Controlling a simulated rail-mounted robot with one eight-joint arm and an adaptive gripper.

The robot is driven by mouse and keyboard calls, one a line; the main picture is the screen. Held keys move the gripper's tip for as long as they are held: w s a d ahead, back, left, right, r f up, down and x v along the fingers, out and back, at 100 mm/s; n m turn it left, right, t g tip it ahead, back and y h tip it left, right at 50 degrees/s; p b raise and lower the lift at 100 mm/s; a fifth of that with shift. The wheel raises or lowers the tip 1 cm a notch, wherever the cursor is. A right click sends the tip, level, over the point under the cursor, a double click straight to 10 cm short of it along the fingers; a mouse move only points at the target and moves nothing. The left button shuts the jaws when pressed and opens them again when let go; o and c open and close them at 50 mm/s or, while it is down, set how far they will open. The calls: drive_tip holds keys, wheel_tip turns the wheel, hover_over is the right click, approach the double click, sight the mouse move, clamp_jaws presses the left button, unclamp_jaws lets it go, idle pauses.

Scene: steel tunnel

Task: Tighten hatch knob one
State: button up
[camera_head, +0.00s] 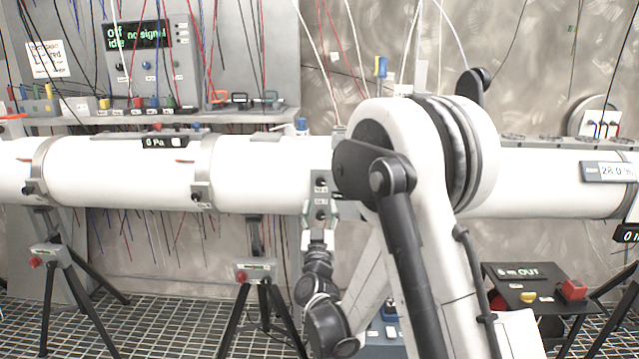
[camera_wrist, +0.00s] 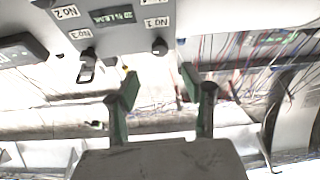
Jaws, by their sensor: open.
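The wrist view shows a grey hatch panel with upside-down labels, among them NO 1, NO 2 and NO 3. A small dark round knob (camera_wrist: 160,46) sits on the panel's edge beside the NO 1 label (camera_wrist: 157,22). A dark latch-like part (camera_wrist: 87,66) hangs near the NO 3 label (camera_wrist: 80,33). My gripper (camera_wrist: 158,80) is open and empty, its green-padded fingers spread below the knob in the picture, apart from it. In the head view my gripper (camera_head: 319,213) is at the grey hatch block (camera_head: 321,168) on the pipe; my arm hides the block's right side.
The white pipe (camera_head: 262,172) runs across the view on tripods (camera_head: 256,272). A shelf (camera_head: 200,117) with a control box (camera_head: 150,60) stands behind it. Cables hang above and below the pipe. A black stand (camera_head: 530,285) with a red button is at right.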

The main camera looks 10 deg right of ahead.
sight(320, 182)
drive_tip(key=x, duration=1)
drive_tip(key=shift+w, duration=0.1)
drive_tip(key=shift+c, duration=0.2)
clamp_jaws()
